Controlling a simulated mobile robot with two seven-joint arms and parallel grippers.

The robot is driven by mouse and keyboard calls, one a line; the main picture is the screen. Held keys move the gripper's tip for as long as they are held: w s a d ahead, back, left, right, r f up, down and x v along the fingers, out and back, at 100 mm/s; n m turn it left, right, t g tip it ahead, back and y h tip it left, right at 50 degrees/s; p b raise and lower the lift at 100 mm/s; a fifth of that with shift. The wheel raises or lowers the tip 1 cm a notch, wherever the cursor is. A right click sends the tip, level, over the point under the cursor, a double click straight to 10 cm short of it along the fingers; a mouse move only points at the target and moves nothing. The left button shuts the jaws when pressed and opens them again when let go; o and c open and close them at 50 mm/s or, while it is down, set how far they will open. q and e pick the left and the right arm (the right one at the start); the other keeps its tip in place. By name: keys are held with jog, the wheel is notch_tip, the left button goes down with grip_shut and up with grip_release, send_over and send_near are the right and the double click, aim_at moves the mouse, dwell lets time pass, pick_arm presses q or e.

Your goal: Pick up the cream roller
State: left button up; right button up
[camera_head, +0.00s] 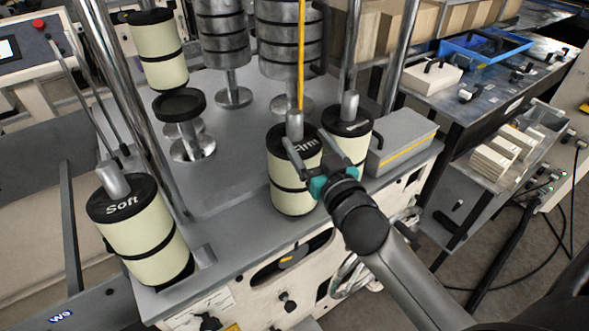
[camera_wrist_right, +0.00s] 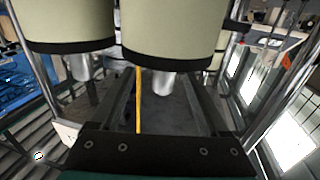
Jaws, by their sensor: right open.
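Several cream rollers with black end caps and metal pins show in the head view. The "Firm" roller (camera_head: 293,201) stands upright near the front edge of the machine deck, with another cream roller (camera_head: 357,148) close beside it on the right. The "Soft" roller (camera_head: 151,238) is at the left front. A further cream roller (camera_head: 161,62) is at the upper left. My right gripper (camera_head: 308,139) is open at the top of the "Firm" roller, its fingers spread near the pin. In the right wrist view, a roller (camera_wrist_right: 165,32) and its pin appear between the spread fingers (camera_wrist_right: 163,98). My left gripper is out of view.
A yellow rod (camera_head: 301,55) rises behind the "Firm" roller. Metal posts and stacked grey cylinders (camera_head: 223,35) stand behind. A grey block (camera_head: 400,139) sits right of the rollers. A bench with a blue tray (camera_head: 487,47) is at the right.

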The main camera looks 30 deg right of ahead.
aim_at(297, 135)
jog(key=w, duration=0.4)
jog(key=shift+a+f, duration=0.1)
jog(key=shift+a, duration=0.15)
jog(key=shift+w+d+p, duration=0.1)
jog(key=shift+w+p, duration=0.2)
jog(key=shift+w, duration=0.35)
grip_shut()
dwell(0.7)
